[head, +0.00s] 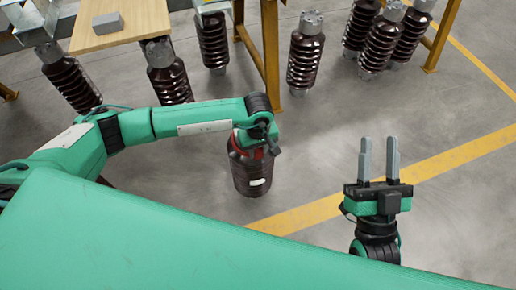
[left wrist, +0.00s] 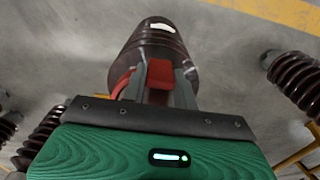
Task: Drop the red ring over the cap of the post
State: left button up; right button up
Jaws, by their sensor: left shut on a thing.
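My left gripper (head: 262,148) is at the top of the post and shut on the red ring (left wrist: 160,74). A small part of the ring (head: 258,153) shows in the head view. I cannot tell whether the ring is around the cap or above it. My right gripper (head: 379,148) is open and empty, pointing up, right of the post.
Several similar insulators stand at the back, one of them (head: 305,62) near the middle. A wooden table (head: 140,20) with a grey block (head: 107,23) is at the upper left. A yellow floor line (head: 455,158) runs past the post. Floor around the post is clear.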

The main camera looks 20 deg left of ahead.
pick_arm(q)
jog(key=shift+f, duration=0.2)
pick_arm(e)
jog(key=shift+s+d+r+t, duration=0.15)
jog(key=shift+s+r+t, duration=0.05)
jog(key=shift+r+t, duration=0.25)
pick_arm(q)
jog(key=shift+f+b, duration=0.15)
jog(key=shift+b, duration=0.15)
pick_arm(e)
jog(key=shift+s+d+r+t, duration=0.25)
jog(key=shift+r+t, duration=0.1)
jog(key=shift+r, duration=0.2)
